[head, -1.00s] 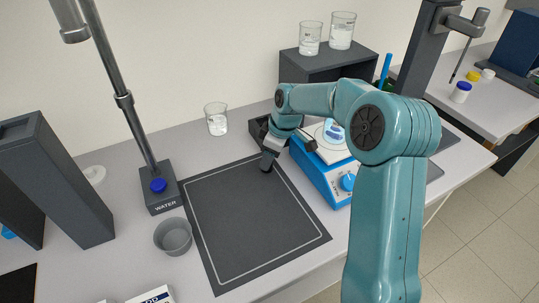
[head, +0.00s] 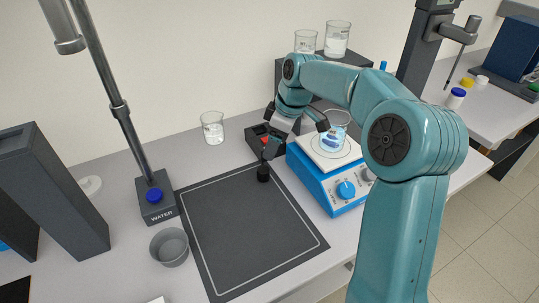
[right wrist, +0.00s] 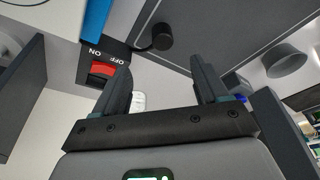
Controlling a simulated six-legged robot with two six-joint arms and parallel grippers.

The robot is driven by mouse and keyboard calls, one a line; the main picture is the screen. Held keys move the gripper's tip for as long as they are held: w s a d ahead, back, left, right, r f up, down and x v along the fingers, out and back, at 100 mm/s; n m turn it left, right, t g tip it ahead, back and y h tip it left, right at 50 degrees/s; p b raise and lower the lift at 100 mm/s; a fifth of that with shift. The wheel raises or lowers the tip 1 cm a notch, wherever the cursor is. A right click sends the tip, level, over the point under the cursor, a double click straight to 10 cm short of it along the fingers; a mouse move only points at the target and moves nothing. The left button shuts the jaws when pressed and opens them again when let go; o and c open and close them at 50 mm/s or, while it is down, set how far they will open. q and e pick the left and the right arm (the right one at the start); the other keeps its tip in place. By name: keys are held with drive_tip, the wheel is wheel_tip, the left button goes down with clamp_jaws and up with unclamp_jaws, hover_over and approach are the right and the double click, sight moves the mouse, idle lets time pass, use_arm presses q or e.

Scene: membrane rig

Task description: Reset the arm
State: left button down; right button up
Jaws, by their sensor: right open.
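My right gripper (head: 284,130) is open at the end of my teal right arm. In the head view it hangs near the dark switch box behind the mat, left of the blue hotplate (head: 328,180). In the right wrist view its two dark fingers (right wrist: 162,88) stand wide apart with nothing held between them. Beyond the left finger is a red rocker switch (right wrist: 103,72) marked ON and OFF. The switch's red part (head: 265,140) also shows in the head view. My left gripper is not in view.
A beaker (head: 336,131) with blue contents stands on the hotplate. A black cylinder (head: 263,174) stands on the dark mat (head: 245,230), which is otherwise clear. A glass beaker (head: 212,128), a grey cup (head: 169,247) and the WATER stand (head: 155,198) are to the left.

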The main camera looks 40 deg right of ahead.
drive_tip(key=v, duration=0.2)
drive_tip(key=shift+r, duration=0.3)
drive_tip(key=shift+s, duration=0.1)
idle(0.3)
